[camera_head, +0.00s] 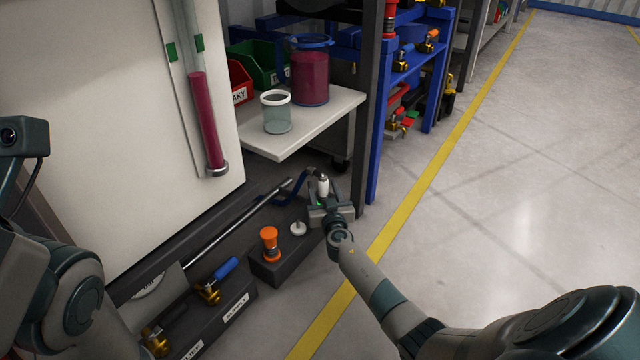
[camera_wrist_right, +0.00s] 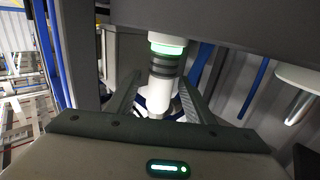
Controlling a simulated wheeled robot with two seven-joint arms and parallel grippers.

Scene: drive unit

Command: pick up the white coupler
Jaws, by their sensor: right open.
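The white coupler (camera_head: 323,187) stands upright at the far end of the dark block beside the shelf post. It has a white body with dark rings and a bright green band, seen in the right wrist view (camera_wrist_right: 160,88). My right gripper (camera_head: 321,203) is at the coupler, jaws open. In the right wrist view its two fingers (camera_wrist_right: 160,100) lie to either side of the coupler, with gaps that seem to remain. Whether either finger touches it I cannot tell. My left arm shows at the left edge of the head view, but its gripper is not seen.
An orange-topped fitting (camera_head: 269,243) and a white disc-topped piece (camera_head: 298,229) stand on the dark block (camera_head: 283,268). A shelf (camera_head: 335,112) holds jars above. The floor at right is clear.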

